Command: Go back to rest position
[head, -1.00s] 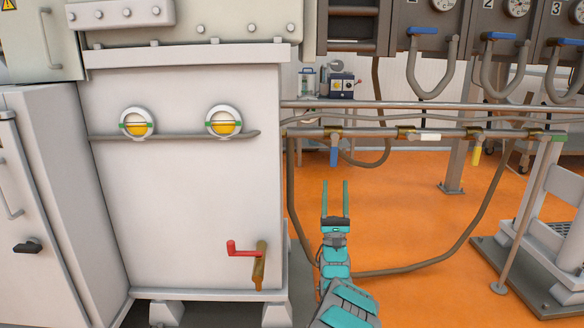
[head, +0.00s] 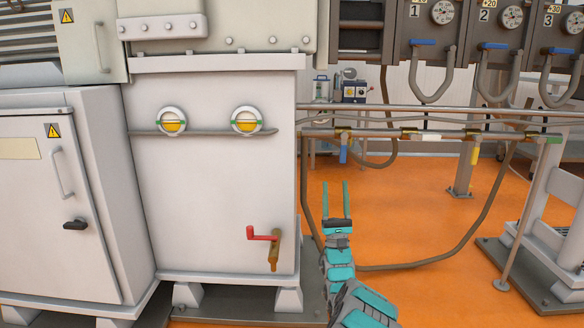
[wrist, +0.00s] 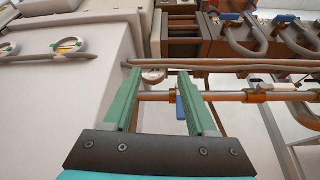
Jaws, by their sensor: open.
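My gripper (head: 336,190) is open and empty in the head view, its two green fingers pointing up and away from me. It is in front of the orange floor, just right of the white machine cabinet (head: 215,200). In the wrist view my gripper (wrist: 160,105) has its fingers spread apart with nothing between them. A pipe with a blue-handled valve (head: 343,152) is beyond the fingertips. The same blue handle (wrist: 181,107) shows behind the right finger in the wrist view.
A red-handled valve (head: 262,234) sticks out low on the cabinet. Horizontal pipes (head: 430,112) cross at the back right, with a hose (head: 480,215) hanging below. Gauges (head: 443,12) sit at the upper right. A grey metal stand (head: 545,220) is at the far right. Orange floor (head: 410,215) is open between.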

